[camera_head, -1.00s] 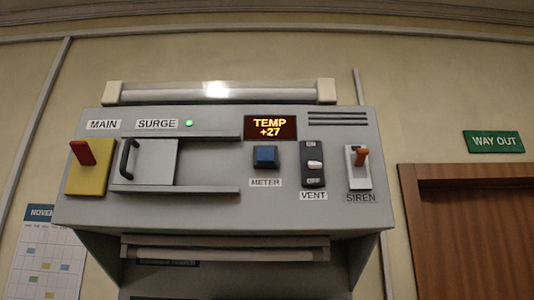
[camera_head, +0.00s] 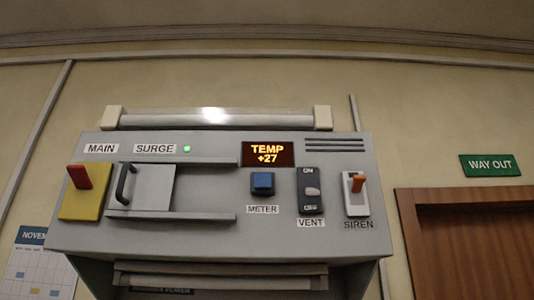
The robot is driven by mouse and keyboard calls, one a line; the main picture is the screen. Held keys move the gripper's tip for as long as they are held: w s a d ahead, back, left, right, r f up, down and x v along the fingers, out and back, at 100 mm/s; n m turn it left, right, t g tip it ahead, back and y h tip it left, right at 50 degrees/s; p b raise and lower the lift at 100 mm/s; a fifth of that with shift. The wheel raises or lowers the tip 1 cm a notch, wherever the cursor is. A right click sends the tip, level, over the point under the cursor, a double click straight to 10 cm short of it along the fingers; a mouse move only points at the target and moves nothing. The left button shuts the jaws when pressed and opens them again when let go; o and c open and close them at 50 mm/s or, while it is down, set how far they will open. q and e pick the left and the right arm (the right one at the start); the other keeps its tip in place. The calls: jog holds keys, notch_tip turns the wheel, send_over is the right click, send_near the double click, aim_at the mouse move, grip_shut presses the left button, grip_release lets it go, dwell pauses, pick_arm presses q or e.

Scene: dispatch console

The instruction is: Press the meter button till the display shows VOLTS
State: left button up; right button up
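The blue meter button (camera_head: 262,184) sits on the grey console front, above a label reading METER. The display (camera_head: 268,154) just above it shows TEMP +27 in orange on a dark panel. Nothing touches the button. Neither of my grippers shows in the head view.
Left of the button are a sliding cover (camera_head: 146,188) with a dark handle and a red lever (camera_head: 79,177) on a yellow plate. A wooden door (camera_head: 470,245) stands at right.

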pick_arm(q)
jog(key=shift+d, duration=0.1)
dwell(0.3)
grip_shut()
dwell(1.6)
